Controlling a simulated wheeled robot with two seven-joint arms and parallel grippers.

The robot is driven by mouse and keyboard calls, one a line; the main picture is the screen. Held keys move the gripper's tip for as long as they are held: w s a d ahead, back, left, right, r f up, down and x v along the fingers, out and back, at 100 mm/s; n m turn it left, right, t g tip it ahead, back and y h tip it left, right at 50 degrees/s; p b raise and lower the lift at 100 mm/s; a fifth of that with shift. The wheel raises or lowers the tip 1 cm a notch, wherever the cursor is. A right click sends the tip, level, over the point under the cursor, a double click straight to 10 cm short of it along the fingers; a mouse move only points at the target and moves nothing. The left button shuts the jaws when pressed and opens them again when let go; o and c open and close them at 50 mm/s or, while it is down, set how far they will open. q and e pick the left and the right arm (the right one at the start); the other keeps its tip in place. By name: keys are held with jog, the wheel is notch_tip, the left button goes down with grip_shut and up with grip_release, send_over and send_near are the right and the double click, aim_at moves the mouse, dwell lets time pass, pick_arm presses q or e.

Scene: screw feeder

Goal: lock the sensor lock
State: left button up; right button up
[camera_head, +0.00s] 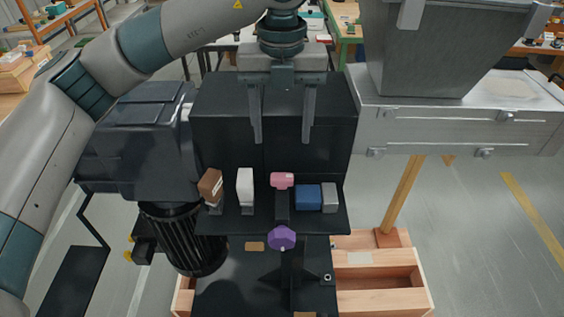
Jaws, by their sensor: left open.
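My left gripper (282,140) points down at the upper middle, its two fingers apart and nothing between them. It is in front of or above the black housing (225,135). Below it in the picture, a black shelf (236,219) carries a brown block (210,186), a white block (245,186), a pink piece (283,181), a blue block (308,197) and a grey block (329,198). The brown block is tilted. A purple knob (282,238) sits at the shelf's front, below the pink piece. I cannot tell which piece is the sensor lock. My right gripper is out of view.
A dark motor (183,240) stands left of the shelf. A grey metal hopper (440,45) and its steel trough (465,125) fill the upper right. A wooden crate (382,298) lies below right. Open floor shows at the right.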

aim_at(282, 176)
pick_arm(q)
notch_tip(282, 176, down, 10)
jog(key=p, duration=0.4)
jog(key=shift+r, duration=0.25)
jog(key=shift+f, duration=0.7)
jog(key=c, duration=1.1)
